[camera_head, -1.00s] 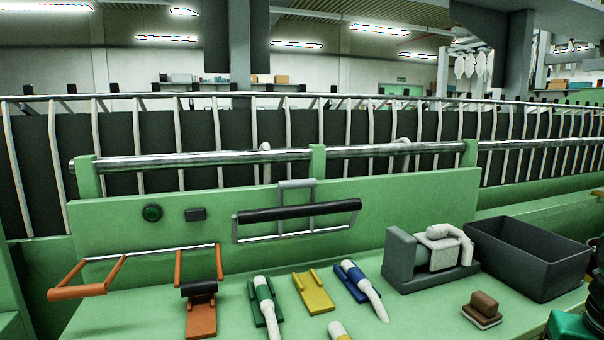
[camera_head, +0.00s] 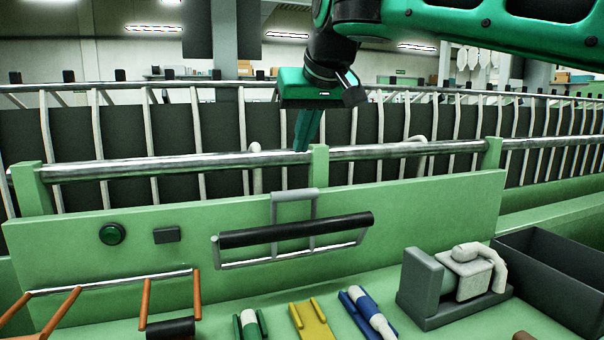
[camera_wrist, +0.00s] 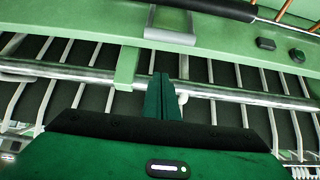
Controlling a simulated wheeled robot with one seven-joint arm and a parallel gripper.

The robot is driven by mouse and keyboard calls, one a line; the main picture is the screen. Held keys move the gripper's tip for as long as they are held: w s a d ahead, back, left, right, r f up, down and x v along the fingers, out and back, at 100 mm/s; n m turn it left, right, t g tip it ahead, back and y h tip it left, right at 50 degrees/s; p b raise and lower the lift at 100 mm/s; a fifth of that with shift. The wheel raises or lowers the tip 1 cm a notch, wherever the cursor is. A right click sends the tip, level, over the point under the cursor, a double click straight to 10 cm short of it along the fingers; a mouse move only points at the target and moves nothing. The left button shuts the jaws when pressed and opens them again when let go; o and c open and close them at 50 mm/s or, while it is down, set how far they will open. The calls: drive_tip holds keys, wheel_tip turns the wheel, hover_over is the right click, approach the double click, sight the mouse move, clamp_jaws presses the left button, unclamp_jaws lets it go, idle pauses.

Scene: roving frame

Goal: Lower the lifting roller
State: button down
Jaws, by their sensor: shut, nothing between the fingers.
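The lifting roller appears to be the black cylinder (camera_head: 297,229) in a metal frame on the front of the green panel. A grey U-shaped handle (camera_head: 294,206) rises above its middle. The roller is slightly tilted in the picture, its right end higher. My gripper (camera_head: 303,150) is shut and empty, pointing down above the panel's top edge, near a green post on the long steel bar. In the wrist view my gripper (camera_wrist: 162,76) overlaps the steel bar beside the green post; the grey handle (camera_wrist: 170,36) and part of the black roller (camera_wrist: 225,8) lie beyond. I cannot tell whether the fingers touch the bar.
The long steel bar (camera_head: 400,151) runs behind the panel, before a rack of pale rods. A green button (camera_head: 112,234) and dark switch (camera_head: 167,235) are on the panel's left. Orange, green, yellow and blue holders, a grey motor block (camera_head: 440,285) and a dark bin (camera_head: 550,265) stand in front.

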drive_tip(key=x, duration=1)
drive_tip(key=shift+w, duration=0.15)
drive_tip(key=shift+s+d+f, duration=0.2)
drive_tip(key=shift+s, duration=0.4)
drive_tip(key=shift+s+d+f, duration=0.15)
drive_tip(key=shift+s+d, duration=0.05)
drive_tip(key=shift+s, duration=0.45)
drive_tip(key=shift+s+d+f, duration=0.2)
drive_tip(key=shift+s, duration=0.4)
drive_tip(key=shift+s, duration=0.15)
